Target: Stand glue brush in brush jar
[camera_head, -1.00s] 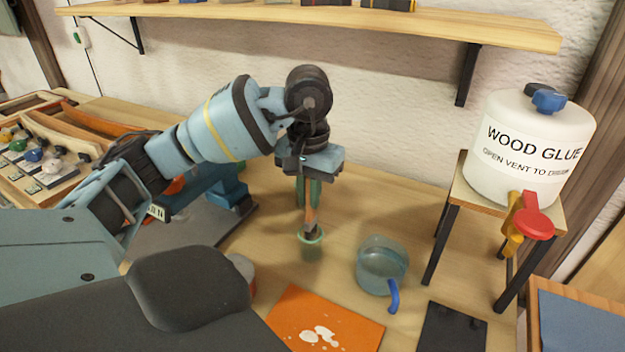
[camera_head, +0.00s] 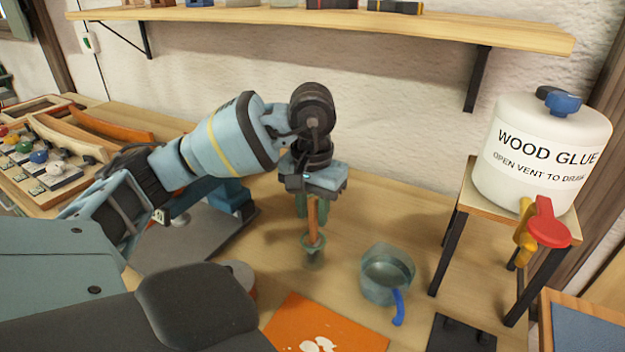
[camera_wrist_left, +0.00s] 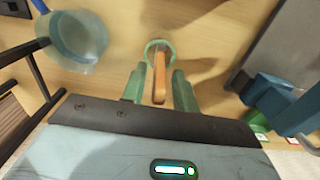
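The glue brush (camera_head: 313,213) stands nearly upright, its wooden handle up and its lower end inside a small greenish glass jar (camera_head: 312,249) on the bench. In the left wrist view the handle (camera_wrist_left: 160,76) leads down into the jar's round rim (camera_wrist_left: 153,42). My left gripper (camera_head: 312,207) points down over the jar. Its two green fingers (camera_wrist_left: 158,88) are on either side of the handle, with a visible gap on each side, so it is open around the brush. The brush's bristles are hard to make out. My right gripper is not in view.
A clear cup with a blue handle (camera_head: 386,275) stands right of the jar. An orange sheet with white spots (camera_head: 322,330) lies in front. A glue tank (camera_head: 545,150) stands on a small stand at right. A shelf (camera_head: 350,18) runs above. Bare bench lies behind the cup.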

